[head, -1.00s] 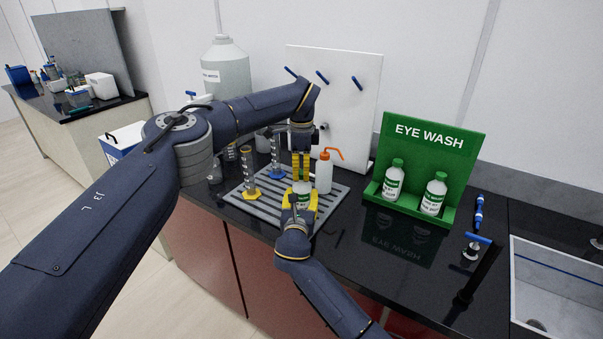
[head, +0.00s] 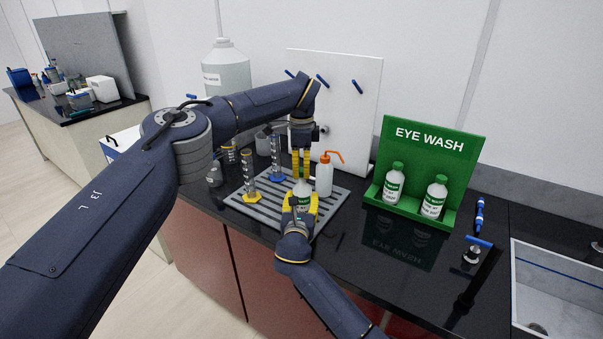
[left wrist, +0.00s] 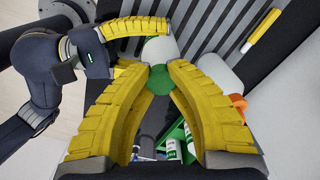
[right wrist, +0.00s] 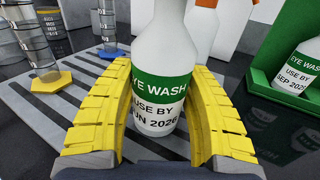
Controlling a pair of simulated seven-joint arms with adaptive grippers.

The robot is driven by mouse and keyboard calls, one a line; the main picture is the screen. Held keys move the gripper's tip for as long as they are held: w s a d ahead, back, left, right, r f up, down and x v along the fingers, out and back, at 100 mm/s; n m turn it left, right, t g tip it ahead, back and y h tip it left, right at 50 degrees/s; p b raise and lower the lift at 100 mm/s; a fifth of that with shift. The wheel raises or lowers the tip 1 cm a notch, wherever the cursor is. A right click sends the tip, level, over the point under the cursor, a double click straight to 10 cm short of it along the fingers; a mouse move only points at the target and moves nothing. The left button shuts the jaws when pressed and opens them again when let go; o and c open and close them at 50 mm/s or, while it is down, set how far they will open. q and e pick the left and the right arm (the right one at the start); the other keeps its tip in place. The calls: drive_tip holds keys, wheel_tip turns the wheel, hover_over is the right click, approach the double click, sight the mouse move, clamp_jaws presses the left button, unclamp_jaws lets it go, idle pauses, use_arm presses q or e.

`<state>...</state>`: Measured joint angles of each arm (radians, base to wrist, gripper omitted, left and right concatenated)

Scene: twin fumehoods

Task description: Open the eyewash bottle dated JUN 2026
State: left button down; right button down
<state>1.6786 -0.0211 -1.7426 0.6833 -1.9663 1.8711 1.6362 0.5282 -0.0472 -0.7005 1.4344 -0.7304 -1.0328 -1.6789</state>
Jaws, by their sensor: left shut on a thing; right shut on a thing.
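My left gripper (head: 302,175) points down from above the bottle. In the left wrist view it is shut on a green cap (left wrist: 188,78), beside the bottle's white shoulder (left wrist: 159,50). The fingers hide most of the cap in the head view, so I cannot tell whether it touches the neck.
An orange-tipped wash bottle (head: 324,178) stands close to the right of my left fingers. Measuring cylinders (head: 249,178) stand on the slatted mat (head: 330,205) at left. A green EYE WASH stand (head: 430,150) holds two capped bottles. A sink (head: 560,285) lies at right.

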sight(302, 170)
use_arm(q)
drive_tip(key=shift+r, duration=0.2)
use_arm(e)
drive_tip(key=shift+f, duration=0.1)
use_arm(q)
drive_tip(key=shift+r, duration=1.95)
use_arm(e)
drive_tip(key=c, duration=0.6)
unclamp_jaws()
